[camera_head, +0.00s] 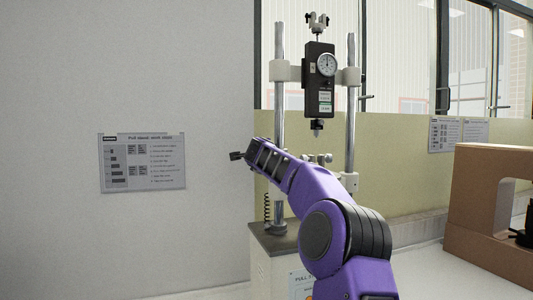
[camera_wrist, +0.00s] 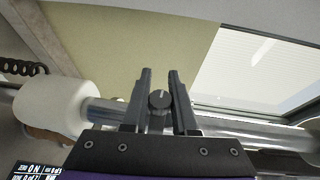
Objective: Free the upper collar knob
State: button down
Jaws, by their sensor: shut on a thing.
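In the wrist view my gripper (camera_wrist: 160,74) is shut on a round black knob (camera_wrist: 160,99) with a pale line on its face. A metal post (camera_wrist: 225,124) runs behind the fingers, with a white collar (camera_wrist: 52,106) on it to the left. In the head view the end of my arm lies in front of the stand's left post (camera_head: 280,120), and hides part of it. White upper clamps sit on the left post (camera_head: 283,71) and right post (camera_head: 349,76), beside the dark dial gauge (camera_head: 320,80). I cannot tell which collar the held knob belongs to.
A coil spring (camera_head: 267,208) hangs by the left post's foot, above the stand's pale base (camera_head: 270,275). A brown housing (camera_head: 480,210) stands on the bench at the right. A sign (camera_head: 142,162) hangs on the grey wall, and the space before it is clear.

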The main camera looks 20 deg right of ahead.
jog(key=c, duration=0.7)
grip_release()
jog(key=shift+s, duration=0.1)
jog(key=b+v, duration=0.3)
jog(key=v, duration=1.4)
jog(key=shift+s, duration=0.15)
